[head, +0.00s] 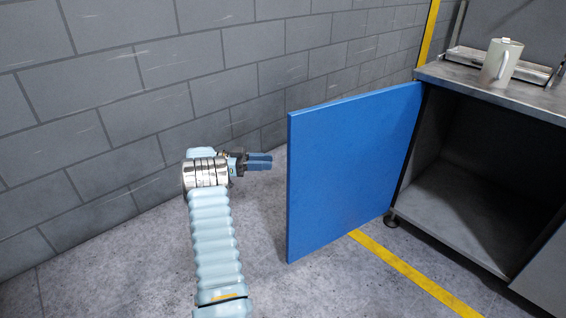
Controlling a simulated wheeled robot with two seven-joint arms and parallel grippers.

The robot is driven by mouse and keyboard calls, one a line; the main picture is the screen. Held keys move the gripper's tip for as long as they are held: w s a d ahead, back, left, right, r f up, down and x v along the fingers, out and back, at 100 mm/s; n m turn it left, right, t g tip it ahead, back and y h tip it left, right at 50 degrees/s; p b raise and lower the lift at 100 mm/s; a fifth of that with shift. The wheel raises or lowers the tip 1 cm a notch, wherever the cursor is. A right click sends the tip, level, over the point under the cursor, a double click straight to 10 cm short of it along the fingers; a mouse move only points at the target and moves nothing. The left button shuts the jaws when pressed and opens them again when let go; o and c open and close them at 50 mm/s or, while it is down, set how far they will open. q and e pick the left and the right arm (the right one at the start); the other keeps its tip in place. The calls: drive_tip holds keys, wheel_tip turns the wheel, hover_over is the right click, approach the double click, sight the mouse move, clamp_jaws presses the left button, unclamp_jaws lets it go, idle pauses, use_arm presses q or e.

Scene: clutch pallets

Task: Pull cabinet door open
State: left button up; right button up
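The blue cabinet door (345,170) stands swung wide open, hinged at its right edge on the left side of the cabinet (450,205). The cabinet's dark, empty-looking inside and its bottom panel show. My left gripper (260,161) is left of the door's free edge, pointing right, apart from the door with a small gap in the picture. Its two dark blue fingers lie close together with no gap showing and nothing between them. No handle shows on the visible door face. My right gripper is not in view.
A light mug (501,63) and a metal tray (470,57) stand on the cabinet's worktop (500,88). A grey block wall (150,80) runs behind my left arm. A yellow floor line (410,275) passes by the door. The grey floor left of the door is clear.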

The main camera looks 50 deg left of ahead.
use_arm(q)
drive_tip(key=shift+v, duration=1.75)
